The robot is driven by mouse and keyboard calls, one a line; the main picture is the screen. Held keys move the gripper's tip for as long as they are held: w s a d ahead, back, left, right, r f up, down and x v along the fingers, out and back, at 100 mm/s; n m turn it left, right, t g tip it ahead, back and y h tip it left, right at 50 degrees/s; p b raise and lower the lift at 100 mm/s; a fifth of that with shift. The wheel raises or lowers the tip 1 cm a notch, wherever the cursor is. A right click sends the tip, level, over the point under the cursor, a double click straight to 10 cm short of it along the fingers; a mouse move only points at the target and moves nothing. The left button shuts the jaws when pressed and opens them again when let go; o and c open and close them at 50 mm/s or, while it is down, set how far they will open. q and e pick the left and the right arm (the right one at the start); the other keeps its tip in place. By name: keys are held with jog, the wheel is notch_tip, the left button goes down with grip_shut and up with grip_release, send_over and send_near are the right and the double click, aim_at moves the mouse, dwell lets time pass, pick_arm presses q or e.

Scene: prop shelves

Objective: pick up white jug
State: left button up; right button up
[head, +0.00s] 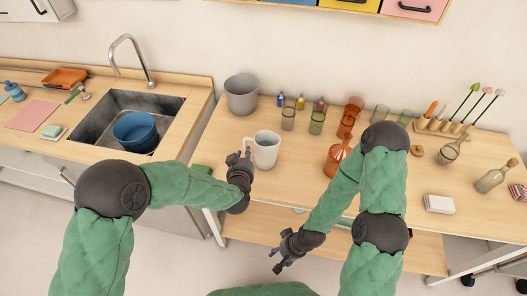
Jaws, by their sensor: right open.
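The white jug (267,151) stands upright on the wooden table, left of its middle, with its handle on the left side. My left gripper (240,157) is just left of the jug, close to the handle. I cannot tell whether it touches the handle or whether its fingers are closed. My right gripper (279,261) is open and empty, lower in the view and in front of the table edge, well away from the jug.
A grey pot (241,94) stands behind the jug. A sink (100,108) with a blue bowl (136,131) is at left. Bare tabletop lies right of the jug.

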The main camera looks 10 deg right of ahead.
aim_at(246, 146)
pick_arm(q)
jog(key=b+x, duration=0.1)
jog(key=x, duration=0.5)
jog(key=shift+b, duration=0.3)
jog(key=shift+r, duration=0.1)
grip_shut()
jog(key=shift+w, duration=0.1)
